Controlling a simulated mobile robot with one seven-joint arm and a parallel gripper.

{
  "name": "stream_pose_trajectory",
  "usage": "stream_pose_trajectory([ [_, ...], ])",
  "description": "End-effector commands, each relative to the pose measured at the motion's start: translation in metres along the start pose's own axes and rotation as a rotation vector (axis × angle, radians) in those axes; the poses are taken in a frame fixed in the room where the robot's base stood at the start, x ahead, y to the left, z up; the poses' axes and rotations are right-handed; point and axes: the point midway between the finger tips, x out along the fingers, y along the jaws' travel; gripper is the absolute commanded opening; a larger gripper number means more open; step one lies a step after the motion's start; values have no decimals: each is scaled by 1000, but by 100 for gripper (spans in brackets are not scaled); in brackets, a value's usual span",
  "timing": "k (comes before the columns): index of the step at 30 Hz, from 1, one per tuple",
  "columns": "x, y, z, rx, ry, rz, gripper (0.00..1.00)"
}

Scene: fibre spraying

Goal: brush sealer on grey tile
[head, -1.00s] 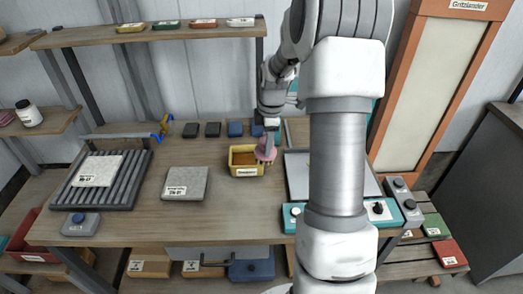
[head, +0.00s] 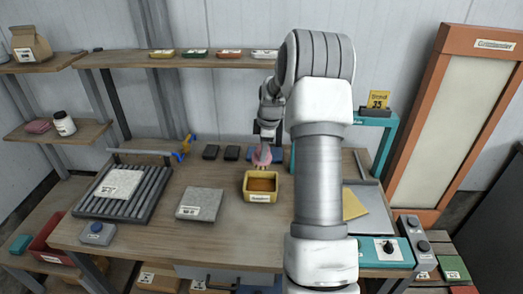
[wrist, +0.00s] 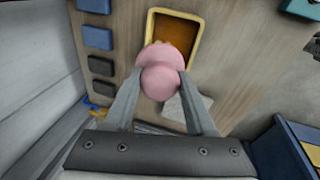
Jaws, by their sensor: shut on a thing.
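My gripper (head: 265,143) is shut on a pink, rounded brush (head: 262,156). The brush also shows in the wrist view (wrist: 160,80), between the fingertips, with a little yellowish bristle at its far side. In the head view it is just behind the yellow tray (head: 247,193), which holds amber-brown sealer (head: 262,185); I cannot tell whether it touches the tray. The tray also shows in the wrist view (wrist: 151,28). The grey tile (head: 200,204) lies flat on the bench left of the tray. A grey corner, perhaps the tile, shows behind the brush in the wrist view.
A paler tile (head: 123,184) lies on a ribbed rack (head: 95,207) at the left. Dark and blue blocks (head: 232,153) line the bench's back. A teal-framed machine (head: 385,252) stands right, partly hidden by my arm. Bare bench (head: 225,235) lies in front of the tile and tray.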

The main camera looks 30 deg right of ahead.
Motion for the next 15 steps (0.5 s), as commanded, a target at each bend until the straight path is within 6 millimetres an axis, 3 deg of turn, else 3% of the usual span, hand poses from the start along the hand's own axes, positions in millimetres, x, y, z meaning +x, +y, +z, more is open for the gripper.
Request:
stream_pose_trajectory([
  [15,43,-11,5,0,0,-1,11],
])
